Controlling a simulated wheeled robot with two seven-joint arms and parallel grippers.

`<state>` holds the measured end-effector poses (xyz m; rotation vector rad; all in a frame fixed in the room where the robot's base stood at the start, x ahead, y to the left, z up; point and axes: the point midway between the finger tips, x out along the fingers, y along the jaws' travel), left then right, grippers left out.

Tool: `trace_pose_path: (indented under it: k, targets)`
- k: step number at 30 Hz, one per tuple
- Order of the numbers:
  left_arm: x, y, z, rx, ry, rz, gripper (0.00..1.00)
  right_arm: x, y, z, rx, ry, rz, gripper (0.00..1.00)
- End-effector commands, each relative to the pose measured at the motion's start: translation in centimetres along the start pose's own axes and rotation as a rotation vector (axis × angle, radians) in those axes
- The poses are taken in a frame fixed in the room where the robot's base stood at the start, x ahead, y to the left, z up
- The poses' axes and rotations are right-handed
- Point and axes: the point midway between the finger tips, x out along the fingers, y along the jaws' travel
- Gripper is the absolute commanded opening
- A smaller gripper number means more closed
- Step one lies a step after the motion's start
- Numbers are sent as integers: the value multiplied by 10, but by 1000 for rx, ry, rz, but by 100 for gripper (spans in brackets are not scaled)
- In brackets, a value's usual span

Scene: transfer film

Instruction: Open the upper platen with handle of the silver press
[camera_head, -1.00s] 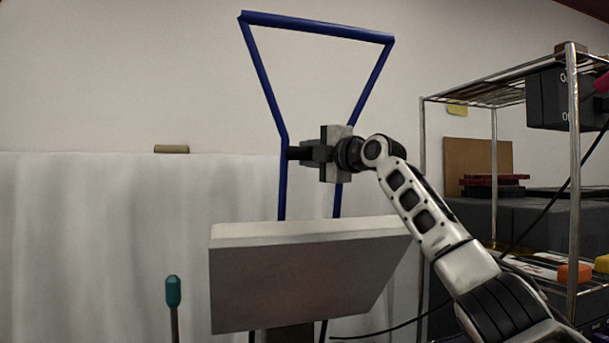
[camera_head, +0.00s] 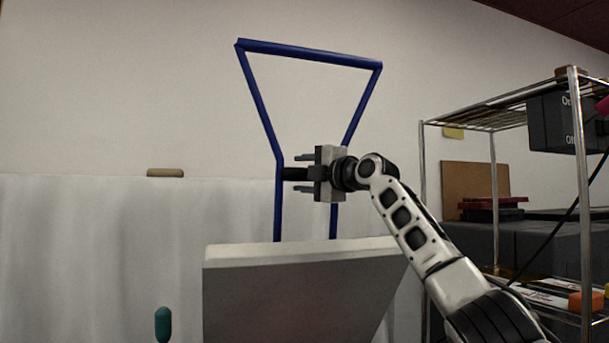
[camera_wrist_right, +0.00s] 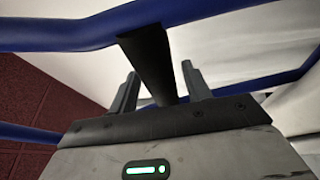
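The press's upper platen (camera_head: 300,295) is a pale silver slab standing tilted up, its broad face toward me and its lower part cut off by the picture's edge. A blue tube frame (camera_head: 262,110) rises behind it. A short black handle grip (camera_head: 294,174) sticks out from the frame's left tube; it also shows in the right wrist view (camera_wrist_right: 150,60). My right gripper (camera_head: 302,173) is open, its two fingers spread above and below the grip, with gaps between. The right wrist view shows the fingers (camera_wrist_right: 160,88) on either side of it. My left gripper is out of view.
A metal rack (camera_head: 425,200) with dark boxes stands at the right. A teal-topped rod (camera_head: 162,324) stands at the lower left, beside the platen. A tan block (camera_head: 165,172) lies on the white-covered ledge behind. The space left of the frame is clear.

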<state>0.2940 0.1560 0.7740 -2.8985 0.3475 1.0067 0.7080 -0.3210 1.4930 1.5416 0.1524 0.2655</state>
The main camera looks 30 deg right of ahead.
Motion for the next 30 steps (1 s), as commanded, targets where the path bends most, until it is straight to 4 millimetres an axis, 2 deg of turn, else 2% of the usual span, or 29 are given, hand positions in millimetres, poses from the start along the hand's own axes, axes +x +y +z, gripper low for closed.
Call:
trace_pose_path:
  k: [5, 8, 12, 21, 25, 30]
  targets:
    - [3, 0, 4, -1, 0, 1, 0, -5, -2, 0, -2, 0, 0, 49]
    - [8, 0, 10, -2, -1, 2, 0, -17, -4, 1, -3, -1, 0, 49]
    - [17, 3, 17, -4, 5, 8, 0, -46, -7, 1, -4, -2, 2, 49]
    - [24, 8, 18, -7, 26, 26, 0, -118, -4, 1, -2, -2, 2, 49]
    - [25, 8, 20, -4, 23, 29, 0, -140, -3, 1, -2, -3, 0, 49]
    - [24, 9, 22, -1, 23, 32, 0, -157, -1, 0, 0, 0, 0, 49]
